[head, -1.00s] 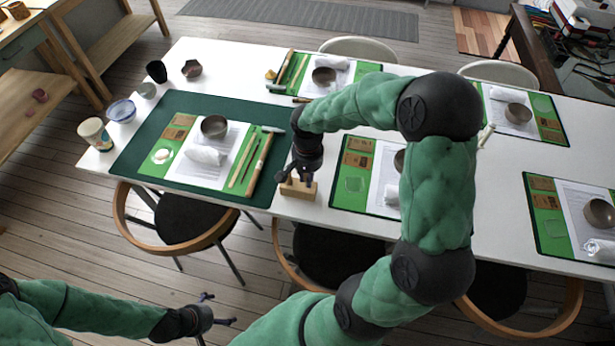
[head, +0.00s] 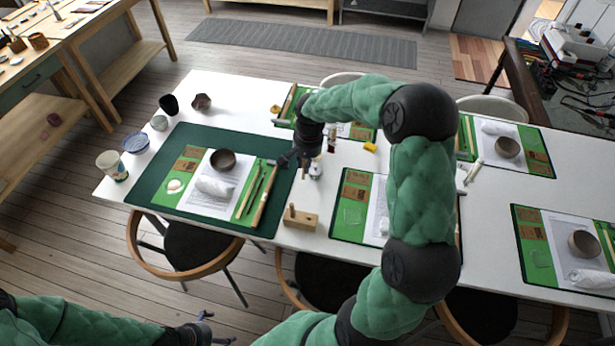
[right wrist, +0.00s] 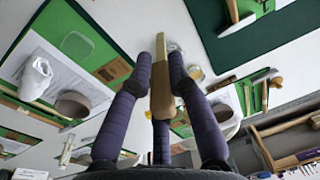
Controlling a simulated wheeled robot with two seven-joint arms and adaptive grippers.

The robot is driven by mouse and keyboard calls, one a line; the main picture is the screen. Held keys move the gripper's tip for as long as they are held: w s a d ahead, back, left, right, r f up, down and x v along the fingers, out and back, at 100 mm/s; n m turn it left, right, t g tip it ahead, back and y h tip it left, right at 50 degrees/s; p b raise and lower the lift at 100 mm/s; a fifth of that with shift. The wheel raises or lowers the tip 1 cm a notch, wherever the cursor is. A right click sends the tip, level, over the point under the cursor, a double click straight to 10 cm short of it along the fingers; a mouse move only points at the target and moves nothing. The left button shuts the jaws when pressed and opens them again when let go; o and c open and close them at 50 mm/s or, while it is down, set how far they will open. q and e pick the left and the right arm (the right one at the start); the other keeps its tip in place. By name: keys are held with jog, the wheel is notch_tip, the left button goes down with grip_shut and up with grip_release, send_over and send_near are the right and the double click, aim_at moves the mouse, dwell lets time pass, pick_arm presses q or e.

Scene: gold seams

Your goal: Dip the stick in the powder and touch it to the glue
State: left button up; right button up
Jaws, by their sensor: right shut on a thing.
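My right gripper (head: 306,158) is shut on a light wooden stick (right wrist: 161,90). In the right wrist view the stick sits between the purple fingers, its narrow end pointing away. In the head view my right gripper is above the white table, right of the large green mat. A small pale jar or dish (head: 316,171) stands just under it; its contents are too small to tell. A white round spot (head: 175,186) lies on the green mat at left; I cannot tell whether it is glue. My left gripper (head: 212,328) is low, off the table, empty, with fingers spread.
A wooden block with a peg (head: 300,218) stands at the table's near edge. The large green mat (head: 150,190) holds a bowl (head: 222,160), a white roll (head: 214,187) and tools. Cups stand at far left. A yellow block (head: 370,147) lies right of my gripper.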

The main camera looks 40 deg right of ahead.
jog(key=w+d+f+t+p, duration=0.1)
jog(key=w+d+p, duration=0.4)
jog(key=d, duration=0.3)
jog(key=w+d+f+t+p, duration=0.1)
jog(key=w+d+f+p, duration=0.1)
jog(key=w+d+p, duration=0.4)
jog(key=shift+s+d+f+b, duration=0.1)
jog(key=shift+d+f+b, duration=0.1)
jog(key=shift+f+b, duration=0.75)
jog(key=shift+d+f+b, duration=0.2)
jog(key=shift+f+b, duration=0.4)
jog(key=shift+f, duration=0.65)
jog(key=shift+s+d+f+b, duration=0.1)
jog(key=shift+d+f+b, duration=0.1)
jog(key=shift+f+b, duration=0.75)
jog(key=shift+f, duration=0.45)
notch_tip(320, 180, up, 7)
jog(key=p, duration=0.3)
